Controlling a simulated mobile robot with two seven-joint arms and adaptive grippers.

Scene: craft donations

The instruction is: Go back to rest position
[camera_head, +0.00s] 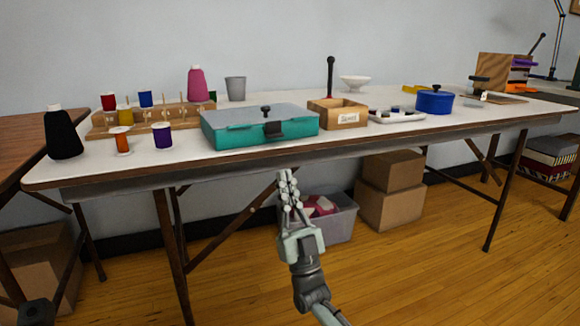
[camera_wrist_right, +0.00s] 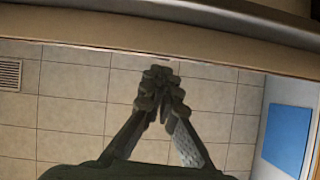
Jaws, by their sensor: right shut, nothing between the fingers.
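My right gripper (camera_head: 287,180) is shut and empty in the head view, in front of the white table's front edge and a little below the top. In the right wrist view my right gripper (camera_wrist_right: 160,78) shows with its fingertips together and nothing between them. Behind the fingers there are a tiled surface and a long edge.
The white folding table (camera_head: 190,170) carries a teal case (camera_head: 225,137), a wooden box (camera_head: 325,116), a blue pot (camera_head: 435,101), a black thread cone (camera_head: 62,135) and several spools. Below are a plastic bin (camera_head: 338,222) and cardboard boxes (camera_head: 390,208). The wooden floor in front is clear.

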